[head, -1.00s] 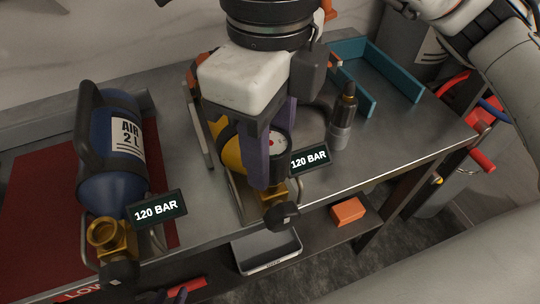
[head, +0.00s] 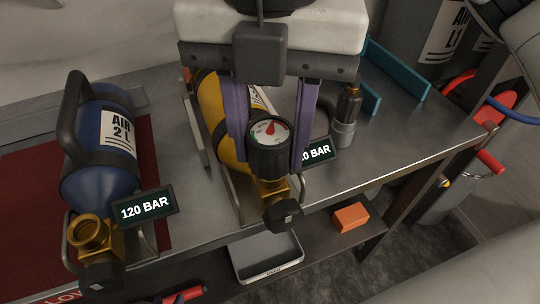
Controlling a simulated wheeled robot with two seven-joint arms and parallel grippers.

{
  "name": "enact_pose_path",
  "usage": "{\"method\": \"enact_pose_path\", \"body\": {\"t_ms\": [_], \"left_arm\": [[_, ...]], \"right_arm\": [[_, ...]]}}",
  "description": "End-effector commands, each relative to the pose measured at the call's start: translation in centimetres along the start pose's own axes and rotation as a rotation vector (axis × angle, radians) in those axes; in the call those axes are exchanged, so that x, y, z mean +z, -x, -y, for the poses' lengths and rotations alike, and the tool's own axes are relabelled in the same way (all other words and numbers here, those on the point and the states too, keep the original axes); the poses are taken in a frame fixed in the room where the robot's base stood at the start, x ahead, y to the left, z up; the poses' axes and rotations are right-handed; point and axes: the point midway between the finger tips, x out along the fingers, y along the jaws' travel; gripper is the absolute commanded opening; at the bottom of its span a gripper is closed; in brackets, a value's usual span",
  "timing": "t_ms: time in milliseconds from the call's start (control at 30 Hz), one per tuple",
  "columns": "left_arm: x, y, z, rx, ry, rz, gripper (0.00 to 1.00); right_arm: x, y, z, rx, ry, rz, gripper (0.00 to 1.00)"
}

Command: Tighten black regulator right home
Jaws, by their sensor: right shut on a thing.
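The black regulator (head: 268,150) with a round white gauge face and red needle sits at the brass valve (head: 272,188) of a yellow cylinder (head: 210,105). My right gripper (head: 270,160) comes down from above. Its two purple fingers stand on the left and right sides of the regulator and are shut on it. The regulator looks roughly upright; I cannot tell whether its thread is fully seated. A "120 BAR" sign (head: 318,151) is partly hidden behind the right finger. My left gripper is not in view.
A blue air cylinder (head: 95,180) with an open brass valve (head: 92,235) lies at left on a red mat (head: 30,200). A grey bin (head: 265,268) and orange block (head: 350,217) sit below.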

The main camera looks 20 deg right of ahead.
Motion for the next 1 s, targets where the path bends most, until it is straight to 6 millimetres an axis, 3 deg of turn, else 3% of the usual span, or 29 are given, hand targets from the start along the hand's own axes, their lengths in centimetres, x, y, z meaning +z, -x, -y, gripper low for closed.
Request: {"method": "enact_pose_path", "body": {"t_ms": [233, 500, 667, 700, 800, 1000], "left_arm": [[1.3, -0.7, -0.2, 0.007, 0.021, -0.009, 0.31], [1.5, -1.5, -0.4, 0.016, 0.05, -0.041, 0.31], [1.9, -3.0, -1.2, 0.047, 0.048, -0.011, 0.31], [1.9, -3.0, -1.4, 0.051, 0.047, -0.004, 0.31], [1.6, -2.6, -1.3, 0.049, 0.047, -0.002, 0.31], [1.6, -2.6, -1.3, 0.048, 0.046, -0.002, 0.31]], "right_arm": [[0.0, -0.4, 0.0, 0.001, -0.421, 0.002, 0.11], [0.0, -0.5, 0.0, 0.001, -0.89, 0.002, 0.12], [0.1, -0.7, 0.0, 0.003, -0.989, 0.007, 0.12], [0.1, -0.4, 0.0, 0.001, -1.003, 0.004, 0.4], [0.0, -0.1, 0.0, -0.004, -0.994, 0.001, 0.57], [0.0, -0.1, 0.0, -0.003, -0.991, 0.002, 0.58]]}}
